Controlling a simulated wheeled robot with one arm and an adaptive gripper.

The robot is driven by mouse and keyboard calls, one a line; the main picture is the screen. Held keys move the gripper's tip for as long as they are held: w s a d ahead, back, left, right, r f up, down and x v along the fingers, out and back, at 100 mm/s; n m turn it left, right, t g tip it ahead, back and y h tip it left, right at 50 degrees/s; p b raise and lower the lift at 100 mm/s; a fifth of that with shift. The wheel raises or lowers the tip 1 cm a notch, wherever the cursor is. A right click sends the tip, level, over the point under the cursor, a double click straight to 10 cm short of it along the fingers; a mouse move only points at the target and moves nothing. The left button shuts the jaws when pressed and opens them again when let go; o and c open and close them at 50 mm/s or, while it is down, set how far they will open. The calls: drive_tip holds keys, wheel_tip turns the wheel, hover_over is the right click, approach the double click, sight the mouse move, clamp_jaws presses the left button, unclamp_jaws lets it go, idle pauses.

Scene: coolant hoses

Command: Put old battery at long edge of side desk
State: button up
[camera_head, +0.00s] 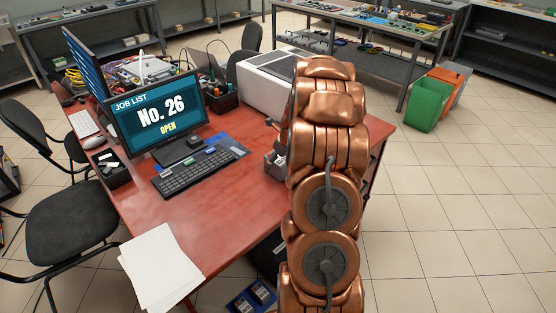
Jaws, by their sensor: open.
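I cannot make out an old battery for certain in the head view. A red-topped desk (225,225) fills the middle, with its front edge running from lower left to upper right. A grey workbench (425,30) with a lower shelf stands at the back right. I cannot tell which of these is the side desk. My copper arm rises in front of the red desk's right part and hides some of its top.
The red desk holds a monitor (157,112), keyboard (195,172), white printer-like box (262,85) and papers (160,268). A blue tray (252,300) with small items sits low at the bottom. A black chair (70,215) is left; green (428,104) and orange (457,76) bins are right. Right floor is clear.

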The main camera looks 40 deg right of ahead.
drive_tip(key=b+v, duration=0.3)
drive_tip(key=v, duration=0.9)
drive_tip(key=s+a+r+n+g+y, duration=0.1)
drive_tip(key=s+a+r+n+g, duration=0.15)
drive_tip(key=a+n, duration=0.8)
drive_tip(key=s+a+r+n+g+y, duration=0.15)
drive_tip(key=s+a+n, duration=0.35)
drive_tip(key=a, duration=1)
drive_tip(key=s+a+n+g+h, duration=0.1)
drive_tip(key=s+a+n, duration=0.5)
drive_tip(key=s+n, duration=0.4)
drive_tip(key=s+a+n+g+h, duration=0.1)
drive_tip(key=s+a+n, duration=0.6)
drive_tip(key=s+n, duration=0.3)
drive_tip(key=shift+s+f+n, duration=0.35)
drive_tip(key=shift+f, duration=0.05)
drive_tip(key=shift+h, duration=0.25)
drive_tip(key=shift+r+p, duration=0.15)
drive_tip(key=shift+p, duration=0.15)
